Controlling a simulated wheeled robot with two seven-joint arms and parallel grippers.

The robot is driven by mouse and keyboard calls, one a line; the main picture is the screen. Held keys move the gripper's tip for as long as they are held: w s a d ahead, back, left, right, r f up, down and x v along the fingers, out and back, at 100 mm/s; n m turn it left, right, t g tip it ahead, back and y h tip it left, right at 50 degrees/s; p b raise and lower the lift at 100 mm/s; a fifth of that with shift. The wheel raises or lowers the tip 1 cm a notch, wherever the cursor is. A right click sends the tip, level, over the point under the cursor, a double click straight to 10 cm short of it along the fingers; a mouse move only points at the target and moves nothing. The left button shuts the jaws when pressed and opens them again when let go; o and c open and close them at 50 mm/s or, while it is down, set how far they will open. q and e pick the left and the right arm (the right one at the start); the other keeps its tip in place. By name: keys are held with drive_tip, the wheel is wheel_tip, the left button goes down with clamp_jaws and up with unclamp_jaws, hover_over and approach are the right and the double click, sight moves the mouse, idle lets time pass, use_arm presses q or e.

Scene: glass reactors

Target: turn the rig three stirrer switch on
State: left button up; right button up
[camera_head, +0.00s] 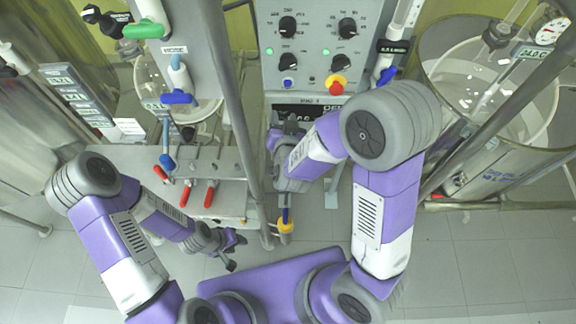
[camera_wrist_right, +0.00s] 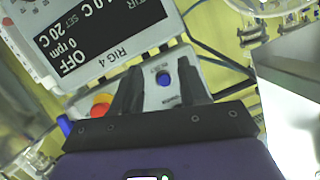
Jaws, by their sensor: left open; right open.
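In the right wrist view a grey box labelled RIG 4 (camera_wrist_right: 118,50) has a black display (camera_wrist_right: 85,30) reading OFF, 0 rpm and 20 C. A plate on it carries a blue round button (camera_wrist_right: 163,79) and a red-orange knob (camera_wrist_right: 101,106). My right gripper (camera_wrist_right: 158,85) is open, its dark fingers either side of the blue button in the picture; contact cannot be told. In the head view its arm (camera_head: 310,160) hides most of the display below the panel. My left gripper (camera_head: 230,245) is open and low, apart from the rigs. No rig three label is legible.
A glass vessel (camera_head: 485,90) stands at right. Metal posts (camera_head: 238,110) and red-handled valves (camera_head: 210,195) stand left of my right arm. Tiled floor is free at lower right.

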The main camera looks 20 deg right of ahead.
drive_tip(key=s+f+n+g+y+b, duration=0.1)
drive_tip(key=s+f+g, duration=0.4)
drive_tip(key=f, duration=1.2)
drive_tip(key=shift+n+g+y, duration=0.4)
drive_tip(key=shift+y, duration=0.5)
drive_tip(key=shift+a, duration=0.1)
drive_tip(key=s+a+f+g+y+b, duration=0.1)
drive_tip(key=s+a+f+g+y, duration=0.1)
drive_tip(key=s+f+g, duration=0.6)
drive_tip(key=s+f+y, duration=0.1)
drive_tip(key=s+f, duration=0.5)
drive_tip(key=s, duration=0.2)
drive_tip(key=shift+s+a+f+n+y, duration=0.25)
drive_tip(key=shift+s+n+y, duration=0.05)
drive_tip(key=shift+s+y, duration=0.1)
